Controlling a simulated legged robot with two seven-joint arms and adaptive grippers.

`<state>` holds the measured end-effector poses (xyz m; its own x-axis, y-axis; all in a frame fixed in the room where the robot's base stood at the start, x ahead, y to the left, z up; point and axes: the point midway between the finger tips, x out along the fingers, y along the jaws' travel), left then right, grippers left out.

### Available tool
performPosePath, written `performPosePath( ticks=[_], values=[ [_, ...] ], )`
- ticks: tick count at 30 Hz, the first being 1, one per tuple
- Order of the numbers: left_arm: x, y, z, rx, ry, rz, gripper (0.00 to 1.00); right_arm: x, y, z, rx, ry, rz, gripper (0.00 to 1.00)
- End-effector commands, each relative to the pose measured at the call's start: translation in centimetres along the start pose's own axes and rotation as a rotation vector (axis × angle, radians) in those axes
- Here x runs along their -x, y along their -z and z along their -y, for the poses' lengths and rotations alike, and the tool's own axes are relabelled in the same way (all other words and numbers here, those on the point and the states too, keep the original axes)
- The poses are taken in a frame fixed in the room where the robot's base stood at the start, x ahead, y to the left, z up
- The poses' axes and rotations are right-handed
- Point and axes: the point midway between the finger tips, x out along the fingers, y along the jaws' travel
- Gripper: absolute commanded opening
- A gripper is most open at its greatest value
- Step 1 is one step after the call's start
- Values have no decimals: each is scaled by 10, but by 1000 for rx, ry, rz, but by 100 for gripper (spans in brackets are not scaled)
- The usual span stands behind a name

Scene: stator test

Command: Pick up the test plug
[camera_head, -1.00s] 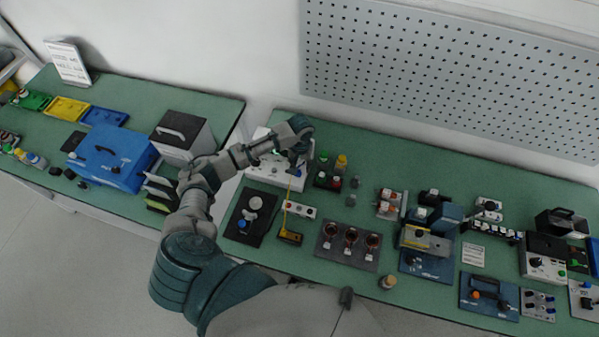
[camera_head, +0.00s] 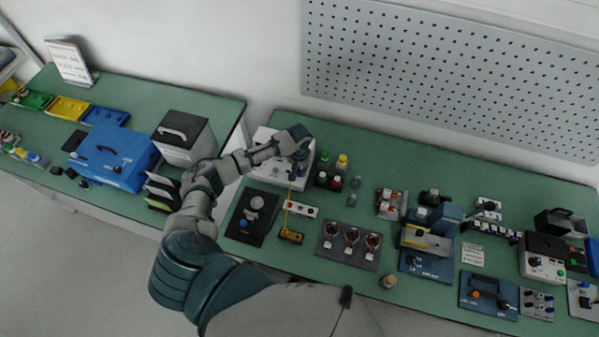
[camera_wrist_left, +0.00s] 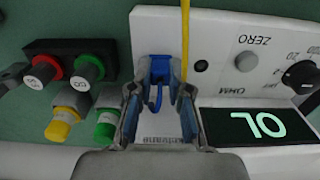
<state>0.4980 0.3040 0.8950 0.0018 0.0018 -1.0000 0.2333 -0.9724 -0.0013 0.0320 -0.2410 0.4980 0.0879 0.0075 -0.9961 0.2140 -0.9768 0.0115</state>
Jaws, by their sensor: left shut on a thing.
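My left gripper (camera_head: 296,170) is over the front of the white ohm meter (camera_head: 262,180), its fingers pointing down. In the left wrist view its fingers (camera_wrist_left: 160,105) are closed in on a small blue piece, which I take for the test plug (camera_wrist_left: 158,72). The piece lies between the fingertips, against the meter's white face, and I cannot tell whether it is clear of it. A yellow cable (camera_wrist_left: 185,40) runs beside the right finger. In the head view the cable leads to a yellow and black piece (camera_head: 291,236) on the bench. My right gripper is not in view.
The meter's display (camera_wrist_left: 257,126) reads OL, with a knob (camera_wrist_left: 302,75) beside it. Red, green and yellow capped parts (camera_wrist_left: 75,95) stand close left of the fingers. A plate with three coils (camera_head: 348,244) lies to the right, and a dark mat (camera_head: 252,217) to the front left.

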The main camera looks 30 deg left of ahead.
Motion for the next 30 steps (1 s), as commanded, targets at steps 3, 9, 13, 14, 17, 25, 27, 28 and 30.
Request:
performPosePath(
  ticks=[3, 9, 13, 14, 17, 25, 27, 28, 30],
  values=[
    [-2, -2, -1, -1, -1, 4, 0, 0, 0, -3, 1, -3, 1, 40],
    [6, -1, 0, -1, -1, 4, 0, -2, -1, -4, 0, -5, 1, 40],
    [22, -1, -1, -2, -2, 1, 0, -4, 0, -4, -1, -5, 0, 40],
    [27, -1, -1, -2, -3, 1, 0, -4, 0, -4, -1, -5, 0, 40],
    [34, -13, 0, -4, 1, 5, 0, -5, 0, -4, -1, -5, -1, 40],
    [41, -83, 0, -5, 1, 4, 0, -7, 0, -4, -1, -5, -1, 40],
    [42, -103, 0, -5, 0, 4, 0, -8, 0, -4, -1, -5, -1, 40],
    [43, -111, 0, -4, 0, 4, 0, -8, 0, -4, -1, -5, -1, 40],
    [45, -126, 0, -3, 1, 4, 0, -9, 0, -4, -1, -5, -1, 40]
  ],
)
